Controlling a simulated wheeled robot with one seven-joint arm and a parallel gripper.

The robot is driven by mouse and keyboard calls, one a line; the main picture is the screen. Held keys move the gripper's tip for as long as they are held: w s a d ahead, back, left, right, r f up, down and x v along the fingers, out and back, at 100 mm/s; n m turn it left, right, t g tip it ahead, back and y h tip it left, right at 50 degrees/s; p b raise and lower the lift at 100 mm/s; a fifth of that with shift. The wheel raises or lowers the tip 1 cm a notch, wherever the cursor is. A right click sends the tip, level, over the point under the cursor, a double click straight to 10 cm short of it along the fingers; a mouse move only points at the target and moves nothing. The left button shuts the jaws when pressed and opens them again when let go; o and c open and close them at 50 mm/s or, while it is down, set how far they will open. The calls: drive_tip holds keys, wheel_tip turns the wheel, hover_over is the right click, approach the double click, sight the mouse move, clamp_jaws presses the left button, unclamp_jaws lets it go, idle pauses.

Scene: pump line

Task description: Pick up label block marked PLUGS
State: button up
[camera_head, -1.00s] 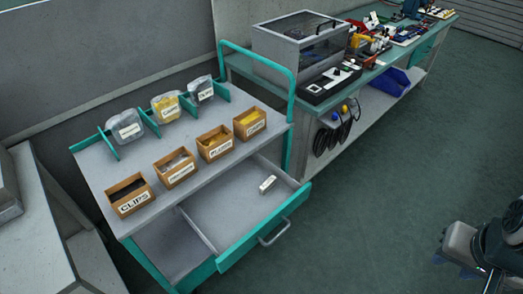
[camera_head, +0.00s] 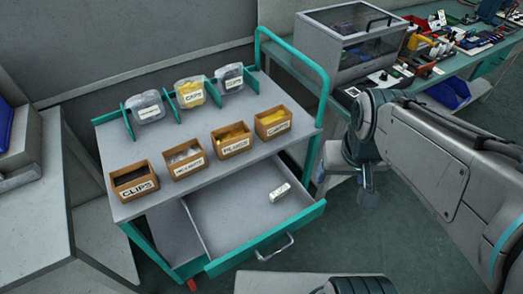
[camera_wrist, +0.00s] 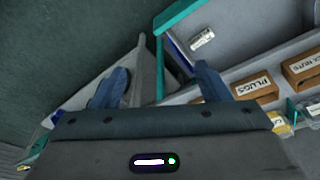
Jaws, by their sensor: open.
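A small white label block (camera_head: 279,191) lies in the open drawer (camera_head: 222,207) of the cart, near its right side. Its marking is too small to read in the head view. The block also shows in the wrist view (camera_wrist: 202,39), beyond the fingers and a little right of centre, with dark print I cannot read surely. My gripper (camera_wrist: 162,76) is open and empty, its two blue fingers wide apart. It is above and apart from the block. In the head view my arm reaches in from the right, its end right of the drawer.
On the cart top stand wooden bins marked CLIPS (camera_head: 134,183), PLUGS (camera_head: 232,141) and others. Clear bags (camera_head: 190,91) stand between green dividers behind them. The drawer handle (camera_head: 275,248) sticks out in front. A bench (camera_head: 430,80) with a grey case (camera_head: 347,42) is at right.

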drive_tip(key=w+a+f+n+g+b, duration=0.1)
drive_tip(key=w+a+f+n+b, duration=0.2)
drive_tip(key=w+f, duration=0.25)
drive_tip(key=n+g+b, duration=0.2)
drive_tip(key=n+b, duration=0.3)
hover_over(280, 190)
wheel_tip(280, 190, down, 14)
drive_tip(key=shift+r, duration=0.2)
drive_tip(key=shift+f, duration=3.1)
drive_tip(key=shift+c, duration=0.3)
drive_tip(key=c, duration=0.6)
